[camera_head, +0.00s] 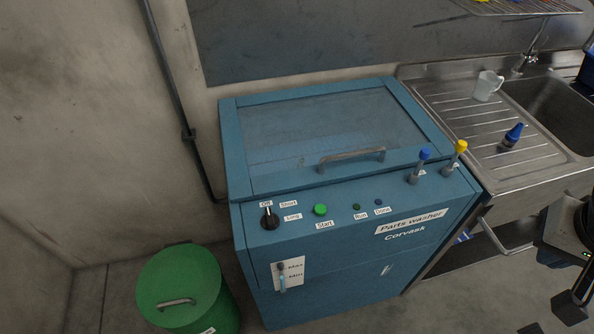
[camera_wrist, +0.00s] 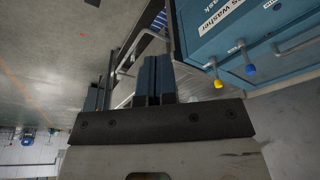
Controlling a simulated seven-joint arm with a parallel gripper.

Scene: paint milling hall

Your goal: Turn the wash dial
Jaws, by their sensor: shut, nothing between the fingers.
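The wash dial (camera_head: 269,219) is a black knob on the front panel of the blue parts washer (camera_head: 345,275). Labels "Off", "Short" and "Long" sit around it, and its light pointer mark seems to face up toward "Off". My gripper (camera_head: 568,308) is at the right edge of the head view, well to the right of the washer and far from the dial. In the wrist view the fingers (camera_wrist: 155,80) are together with nothing between them. The washer shows at the top right there, with the dial out of view.
Right of the dial are a green Start button (camera_head: 320,210) and two small lamps. Blue (camera_head: 424,155) and yellow (camera_head: 460,147) topped valves stand at the washer's right. A handled lid (camera_head: 350,157) covers its top. A green bin (camera_head: 185,285) stands at left, a sink (camera_head: 550,105) at right.

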